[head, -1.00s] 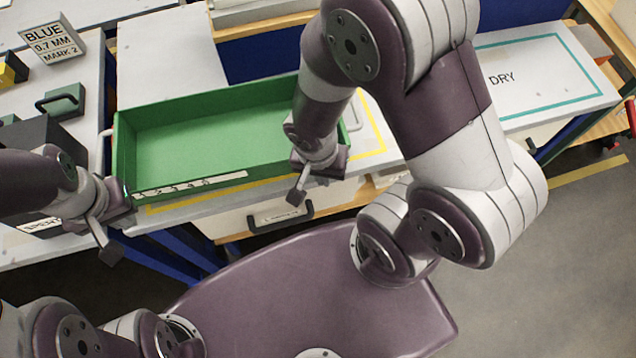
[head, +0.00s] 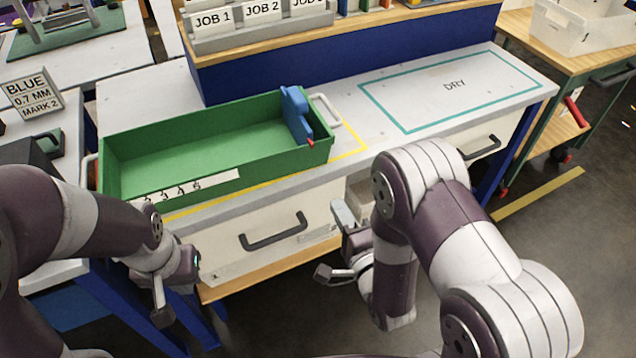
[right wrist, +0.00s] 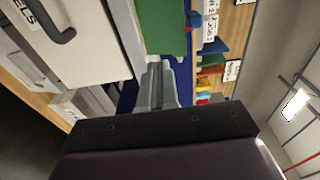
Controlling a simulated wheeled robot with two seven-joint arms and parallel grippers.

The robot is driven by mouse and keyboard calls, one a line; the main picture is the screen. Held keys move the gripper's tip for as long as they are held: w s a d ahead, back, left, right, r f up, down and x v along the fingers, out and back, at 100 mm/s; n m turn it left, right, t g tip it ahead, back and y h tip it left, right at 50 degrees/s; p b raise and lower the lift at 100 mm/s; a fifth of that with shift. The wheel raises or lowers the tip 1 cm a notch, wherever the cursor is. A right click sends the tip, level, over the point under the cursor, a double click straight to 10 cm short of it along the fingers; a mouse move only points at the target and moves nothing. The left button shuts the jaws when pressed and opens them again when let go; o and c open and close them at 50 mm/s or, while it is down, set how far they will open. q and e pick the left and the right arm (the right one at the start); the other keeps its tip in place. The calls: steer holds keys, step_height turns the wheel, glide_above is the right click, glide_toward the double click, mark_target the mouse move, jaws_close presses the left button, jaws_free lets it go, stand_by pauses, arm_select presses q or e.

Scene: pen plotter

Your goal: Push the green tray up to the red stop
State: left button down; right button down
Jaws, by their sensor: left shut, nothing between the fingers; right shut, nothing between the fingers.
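The green tray (head: 210,176) lies on the worktop at the left in the head view, with a white handle (head: 327,110) at its right end. A blue block (head: 296,115) with a small red tip is at that end. I cannot make out a red stop for certain. My right gripper (head: 342,211) is shut and empty, in front of the worktop and below the tray's right end. Its fingers (right wrist: 158,88) show in the right wrist view, with part of the tray (right wrist: 165,27) beyond. My left gripper (head: 188,263) is shut and empty, below the tray's front left; its fingertips are mostly hidden.
A yellow line (head: 270,180) borders the tray's area. The teal-outlined DRY area (head: 455,85) to the right is clear. Drawers with dark handles (head: 273,232) face me. A JOB rack (head: 262,22) stands behind, and a BLUE pen sign (head: 33,94) at the left.

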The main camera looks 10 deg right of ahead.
glide_toward(294, 164)
steer(key=w+d, duration=0.1)
steer(key=w, duration=0.2)
steer(key=w+d, duration=0.1)
steer(key=shift+w+d, duration=0.35)
steer(key=shift+w, duration=0.05)
steer(key=a, duration=0.1)
steer(key=w+a, duration=0.1)
steer(key=a, duration=0.1)
steer(key=shift+w+r, duration=0.1)
steer(key=shift+w, duration=0.15)
steer(key=shift+w+a, duration=0.15)
steer(key=shift+w+a+b, duration=0.35)
steer(key=shift+a+b, duration=0.25)
steer(key=shift+w+a, duration=0.1)
steer(key=shift+a, duration=0.1)
